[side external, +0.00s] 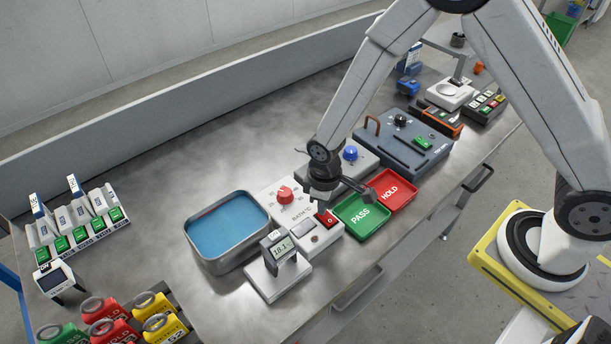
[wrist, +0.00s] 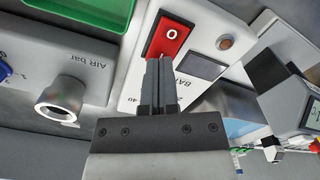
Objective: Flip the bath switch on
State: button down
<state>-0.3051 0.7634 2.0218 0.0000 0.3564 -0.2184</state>
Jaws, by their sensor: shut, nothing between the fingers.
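The bath switch (side external: 327,218) is a red rocker on the white bath control box (side external: 301,212), beside the blue liquid bath (side external: 229,228). My gripper (side external: 321,204) is shut and empty, pointing down over the box. In the wrist view its fingertips (wrist: 160,60) are at the near end of the switch, overlapping its edge; I cannot tell whether they touch it. A dark display (wrist: 201,65) and a dull orange lamp (wrist: 225,43) sit beside the switch.
The red dial (side external: 286,194) is left of my gripper. A small stand with a digital readout (side external: 281,252) is in front of the box. The green PASS tray (side external: 361,216) and red HOLD tray (side external: 391,189) lie close on the right.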

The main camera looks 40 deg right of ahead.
jog(key=shift+f, duration=0.3)
dwell(0.5)
jog(key=shift+r, duration=3.5)
jog(key=shift+r, duration=0.1)
jog(key=s+d+r+m+t, duration=0.2)
jog(key=s+d+r+m, duration=0.4)
jog(key=d, duration=0.5)
notch_tip(320, 180, up, 3)
jog(key=s, duration=0.2)
jog(key=shift+s+d+f+t, duration=0.15)
jog(key=shift+s+d+t, duration=0.15)
jog(key=shift+s, duration=0.05)
